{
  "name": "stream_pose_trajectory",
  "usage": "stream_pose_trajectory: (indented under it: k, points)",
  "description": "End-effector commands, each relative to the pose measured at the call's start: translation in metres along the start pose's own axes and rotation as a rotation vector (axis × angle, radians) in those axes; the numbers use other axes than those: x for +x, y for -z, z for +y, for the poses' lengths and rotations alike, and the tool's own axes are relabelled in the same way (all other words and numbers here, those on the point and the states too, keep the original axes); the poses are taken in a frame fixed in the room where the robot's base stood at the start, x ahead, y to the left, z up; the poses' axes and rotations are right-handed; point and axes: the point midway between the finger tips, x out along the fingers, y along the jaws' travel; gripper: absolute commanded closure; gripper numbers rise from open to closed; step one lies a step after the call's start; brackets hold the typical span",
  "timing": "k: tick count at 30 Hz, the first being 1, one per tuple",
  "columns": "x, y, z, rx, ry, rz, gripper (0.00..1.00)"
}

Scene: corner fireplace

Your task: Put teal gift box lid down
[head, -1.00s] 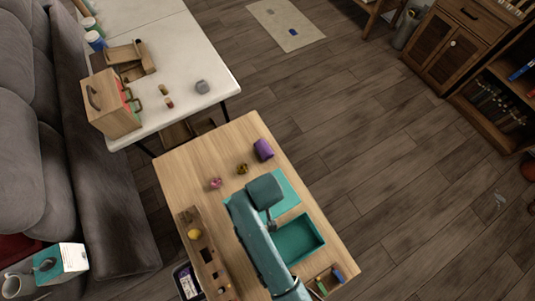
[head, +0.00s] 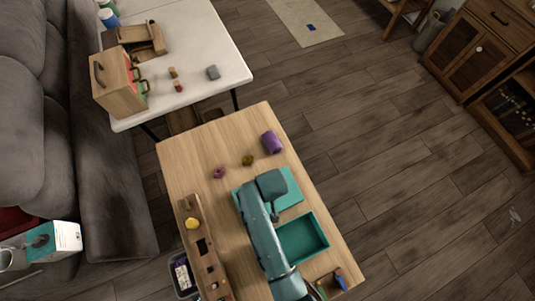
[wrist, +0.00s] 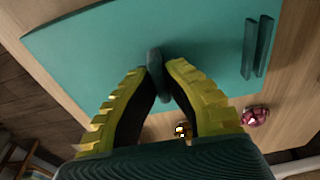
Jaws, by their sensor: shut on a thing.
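The teal gift box lid (head: 290,190) is a flat square beside the open teal gift box (head: 303,239) on the wooden table, partly hidden under my arm in the head view. In the wrist view the lid (wrist: 95,50) spreads in front of my gripper (wrist: 160,70). My gripper's yellow-edged fingers are shut on the lid's small dark knob (wrist: 155,60). The fingers are hidden by my arm in the head view. I cannot tell whether the lid touches the tabletop. The box stands upright and its inside looks empty.
A purple cylinder (head: 272,142), a yellow-brown piece (head: 248,160) and a pink piece (head: 219,172) are beyond the lid. A wooden holder (head: 193,205) lines the left edge. Small coloured items (head: 330,285) sit near the box. Bare wood (head: 205,150) lies at the far left.

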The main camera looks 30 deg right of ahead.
Motion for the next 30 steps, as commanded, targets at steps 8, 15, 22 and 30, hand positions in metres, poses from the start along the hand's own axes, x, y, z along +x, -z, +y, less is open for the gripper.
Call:
stream_pose_trajectory:
  k: [8, 15, 22, 30]
  points:
    - [0.003, -0.001, 0.0, 0.0, 0.0, -0.001, 0.67]
    - [0.002, 0.0, 0.0, 0.0, 0.0, 0.0, 0.67]
    - [-0.033, 0.001, 0.0, 0.0, 0.0, 0.003, 0.67]
    - [-0.099, 0.0, 0.0, 0.0, 0.0, 0.001, 0.67]
